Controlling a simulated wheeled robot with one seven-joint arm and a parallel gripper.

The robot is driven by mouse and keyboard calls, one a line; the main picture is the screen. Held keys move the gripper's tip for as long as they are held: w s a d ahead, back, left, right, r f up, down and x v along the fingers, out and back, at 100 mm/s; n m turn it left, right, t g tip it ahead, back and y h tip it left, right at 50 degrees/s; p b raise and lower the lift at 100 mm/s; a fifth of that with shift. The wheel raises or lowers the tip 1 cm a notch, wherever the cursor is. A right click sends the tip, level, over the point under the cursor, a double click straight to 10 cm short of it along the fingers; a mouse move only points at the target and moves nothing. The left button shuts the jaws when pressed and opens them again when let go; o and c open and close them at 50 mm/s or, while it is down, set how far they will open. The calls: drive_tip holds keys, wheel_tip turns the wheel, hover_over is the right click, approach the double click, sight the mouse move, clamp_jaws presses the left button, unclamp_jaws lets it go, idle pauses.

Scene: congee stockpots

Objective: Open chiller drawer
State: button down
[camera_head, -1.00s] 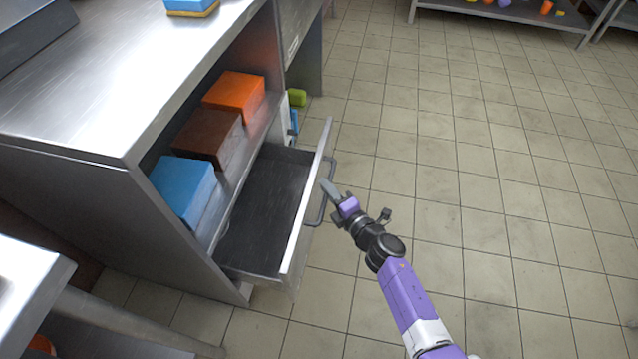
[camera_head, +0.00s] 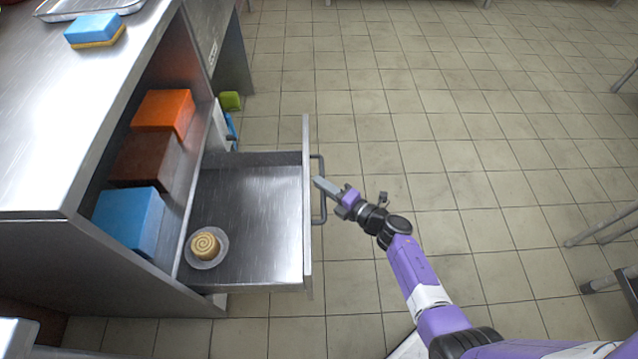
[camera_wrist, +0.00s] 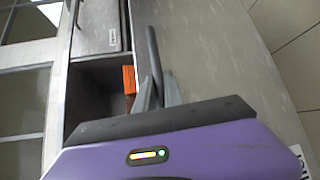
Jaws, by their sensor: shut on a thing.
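The chiller drawer (camera_head: 250,223) is pulled out from under the steel counter, and its inside shows in the head view. Its dark bar handle (camera_head: 321,205) is on the front panel, and the handle also shows in the wrist view (camera_wrist: 154,55). My gripper (camera_head: 322,187) is at the outer side of the drawer front, shut on the handle. In the wrist view its two fingers (camera_wrist: 158,92) are on either side of the handle bar. A spiral-topped roll (camera_head: 205,246) sits on a small plate (camera_head: 221,240) inside the drawer.
Orange (camera_head: 163,112), brown (camera_head: 146,160) and blue (camera_head: 130,220) boxes sit on the shelf beside the drawer. A blue and yellow sponge (camera_head: 95,31) and a metal tray (camera_head: 88,8) are on the counter. Open tiled floor lies right of the drawer; table legs (camera_head: 600,232) stand at far right.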

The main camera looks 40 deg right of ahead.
drive_tip(key=c, duration=1.7)
unclamp_jaws()
drive_tip(key=shift+s+d+r+p, duration=0.2)
drive_tip(key=shift+s+p, duration=0.15)
drive_tip(key=shift+s, duration=0.9)
drive_tip(key=shift+s+d+r+p, duration=0.15)
drive_tip(key=shift+s+p, duration=0.2)
drive_tip(key=shift+s, duration=0.95)
drive_tip(key=shift+s+d+r+p, duration=0.2)
drive_tip(key=shift+s+p, duration=0.15)
drive_tip(key=shift+s, duration=0.9)
